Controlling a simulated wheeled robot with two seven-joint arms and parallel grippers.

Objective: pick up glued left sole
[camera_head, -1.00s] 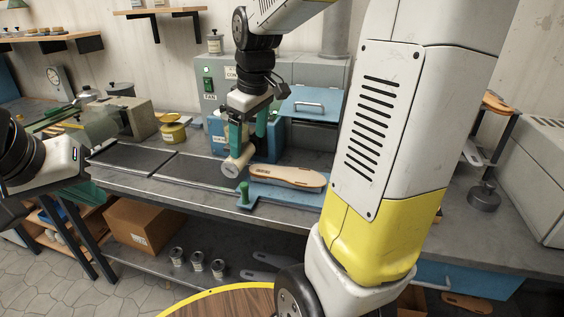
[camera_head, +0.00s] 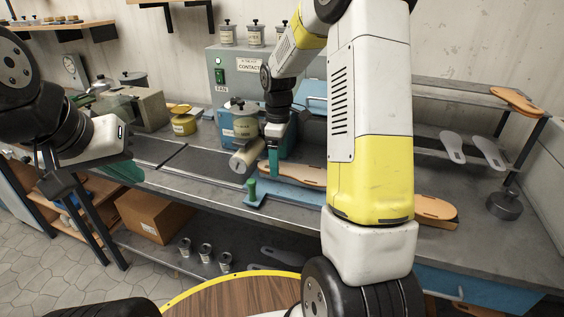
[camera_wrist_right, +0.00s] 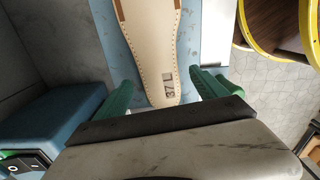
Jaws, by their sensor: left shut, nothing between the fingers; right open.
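The tan left sole (camera_head: 302,176) lies flat on a blue fixture (camera_head: 300,196) on the bench, its right part hidden behind my right arm. In the right wrist view the sole (camera_wrist_right: 155,50) has stitch-like dots along its edge and a "37 L" mark near its end. My right gripper (camera_head: 273,158) is pointed down at the sole's left end. Its green fingers (camera_wrist_right: 162,92) are open, one on each side of the sole's end, with gaps showing. My left gripper (camera_head: 126,171) is shut and empty, at the left by the bench's front edge.
Another sole (camera_head: 434,207) lies to the right of my arm. A dark conveyor strip (camera_head: 200,175) runs left.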

